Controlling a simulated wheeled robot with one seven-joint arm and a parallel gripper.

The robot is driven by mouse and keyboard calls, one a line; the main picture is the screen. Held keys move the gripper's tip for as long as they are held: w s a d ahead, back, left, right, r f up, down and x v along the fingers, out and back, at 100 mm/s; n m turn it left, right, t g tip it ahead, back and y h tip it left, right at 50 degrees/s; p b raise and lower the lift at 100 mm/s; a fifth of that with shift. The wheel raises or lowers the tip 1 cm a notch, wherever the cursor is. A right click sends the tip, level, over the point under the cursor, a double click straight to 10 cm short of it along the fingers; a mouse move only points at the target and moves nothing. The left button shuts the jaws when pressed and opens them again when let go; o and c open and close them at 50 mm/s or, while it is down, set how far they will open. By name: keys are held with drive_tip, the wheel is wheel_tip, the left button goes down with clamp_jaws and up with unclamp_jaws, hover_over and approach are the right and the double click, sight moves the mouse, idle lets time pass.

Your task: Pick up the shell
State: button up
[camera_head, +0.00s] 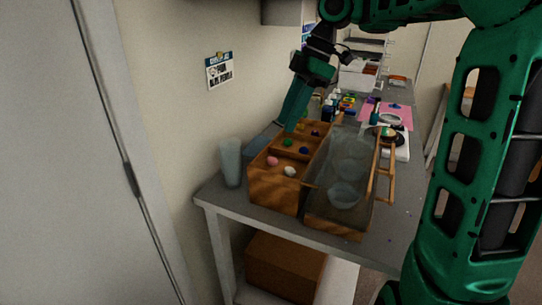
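A wooden compartment box (272,190) stands near the close end of the grey table. In its front compartments lie a small pink piece (272,161) and a small white rounded piece (290,171). The white piece looks most like the shell, but it is too small to be sure. Small green (288,142) and blue (304,150) pieces lie farther back in the box. My green gripper (291,127) reaches down from above over the box's back left part, apart from the white piece. Its fingertips are too small and dark to show whether they are open or holding anything.
A clear-sided tray with glass bowls (344,196) stands right of the box, with a wooden rack (386,175) beyond it. A translucent cup (231,162) stands at left, near the wall. Bottles and a pink mat (397,115) crowd the far table. The front right table is mostly clear.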

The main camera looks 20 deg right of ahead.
approach(273, 161)
drive_tip(key=shift+w+a+f, duration=0.15)
drive_tip(key=shift+w+f, duration=0.2)
drive_tip(key=shift+f, duration=0.25)
drive_tip(key=shift+w+a+f, duration=0.15)
drive_tip(key=shift+w+f, duration=0.25)
drive_tip(key=shift+f, duration=0.2)
drive_tip(key=shift+s+x, duration=0.2)
drive_tip(key=shift+x, duration=2.35)
clamp_jaws()
